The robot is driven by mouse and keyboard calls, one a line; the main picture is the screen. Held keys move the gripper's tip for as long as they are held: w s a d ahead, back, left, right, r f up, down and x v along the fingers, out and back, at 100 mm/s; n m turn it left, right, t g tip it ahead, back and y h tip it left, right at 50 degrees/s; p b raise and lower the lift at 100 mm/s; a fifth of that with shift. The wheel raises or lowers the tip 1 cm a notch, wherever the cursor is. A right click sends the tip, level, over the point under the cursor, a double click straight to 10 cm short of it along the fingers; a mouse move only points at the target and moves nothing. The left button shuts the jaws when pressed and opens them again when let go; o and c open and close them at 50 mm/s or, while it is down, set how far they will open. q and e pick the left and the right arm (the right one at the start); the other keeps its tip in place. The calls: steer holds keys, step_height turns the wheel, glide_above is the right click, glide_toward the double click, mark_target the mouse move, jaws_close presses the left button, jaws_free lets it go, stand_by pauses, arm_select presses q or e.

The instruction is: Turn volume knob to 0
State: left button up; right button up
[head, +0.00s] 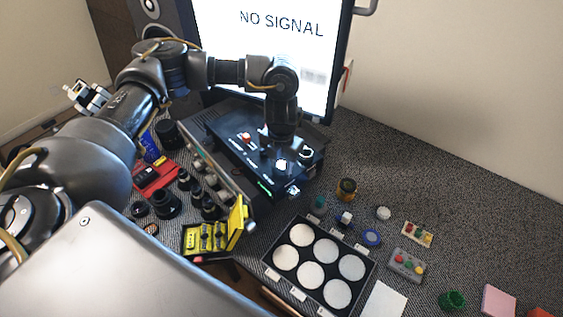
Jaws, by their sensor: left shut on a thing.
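A black control box (240,150) stands below the monitor, with small white labels too small to read. A light-topped knob (281,166) is on its top face, directly under my left gripper (281,155). The gripper points down and is shut on this knob; the fingers are dark and partly hidden by the wrist. A second knob (306,153) sits just to the right, and a red control (246,136) sits to the left. I cannot read which knob is marked volume or where its pointer stands. My right gripper is not in view.
A monitor (270,50) showing "NO SIGNAL" stands close behind. A black tray (318,232) with round white discs is in front right. A yellow case (215,237) and several black lens parts (167,205) lie front left. Small coloured items are scattered right; the back right table is clear.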

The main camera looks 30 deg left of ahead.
mark_target(281, 165)
arm_select(q)
steer(key=o, duration=1)
step_height(281, 165, up, 11)
steer(key=b, duration=0.1)
steer(key=shift+b, duration=0.4)
steer(key=shift+f, duration=0.15)
